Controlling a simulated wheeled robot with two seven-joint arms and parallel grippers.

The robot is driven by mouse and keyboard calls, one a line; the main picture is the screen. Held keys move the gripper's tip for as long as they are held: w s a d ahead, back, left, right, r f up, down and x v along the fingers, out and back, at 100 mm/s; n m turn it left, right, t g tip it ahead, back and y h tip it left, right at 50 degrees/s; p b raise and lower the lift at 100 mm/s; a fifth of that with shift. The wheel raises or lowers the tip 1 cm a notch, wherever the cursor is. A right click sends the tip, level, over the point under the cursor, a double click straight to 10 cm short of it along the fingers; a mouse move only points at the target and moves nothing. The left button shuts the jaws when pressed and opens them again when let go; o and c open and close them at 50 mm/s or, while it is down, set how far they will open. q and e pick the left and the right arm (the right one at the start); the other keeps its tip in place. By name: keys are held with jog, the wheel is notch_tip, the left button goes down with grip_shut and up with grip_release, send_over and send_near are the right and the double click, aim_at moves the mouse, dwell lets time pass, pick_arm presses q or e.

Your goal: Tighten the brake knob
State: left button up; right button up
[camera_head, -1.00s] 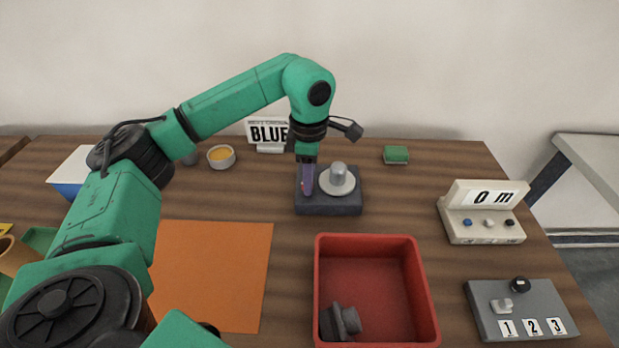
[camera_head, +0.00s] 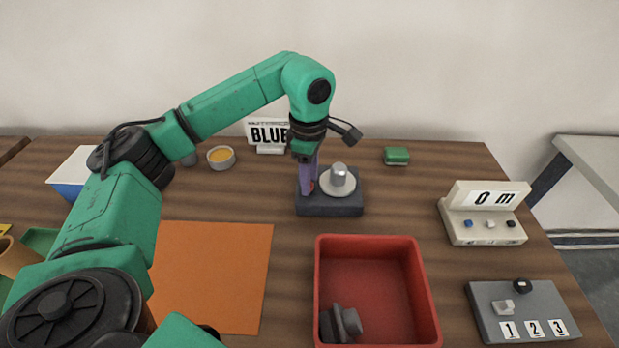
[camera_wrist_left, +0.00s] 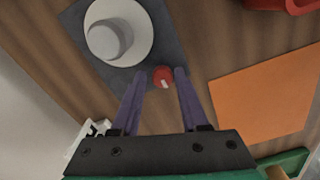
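The brake knob is a small red knob with a white mark (camera_wrist_left: 163,76) on a dark grey base (camera_head: 331,206), beside a pale disc carrying a grey cylinder (camera_head: 339,176). In the left wrist view the disc and cylinder (camera_wrist_left: 112,38) are up and left of the knob. My left gripper (camera_wrist_left: 161,74) has its purple fingers apart, one on each side of the knob, with gaps visible. In the head view the left gripper (camera_head: 308,188) points down at the base's left part and mostly hides the knob. My right gripper is not in view.
A red tray (camera_head: 427,300) with a dark grey object stands in front of the base. An orange mat (camera_head: 212,275) lies left. A BLUE sign (camera_head: 268,134) and green block (camera_head: 396,155) are behind. A display box (camera_head: 484,210) and numbered panel (camera_head: 524,310) are right.

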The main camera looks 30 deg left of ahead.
pick_arm(q)
jog(key=shift+o, duration=0.5)
jog(key=shift+s, duration=0.1)
notch_tip(320, 180, up, 8)
notch_tip(320, 180, up, 6)
jog(key=p, duration=0.2)
jog(key=shift+r, duration=0.25)
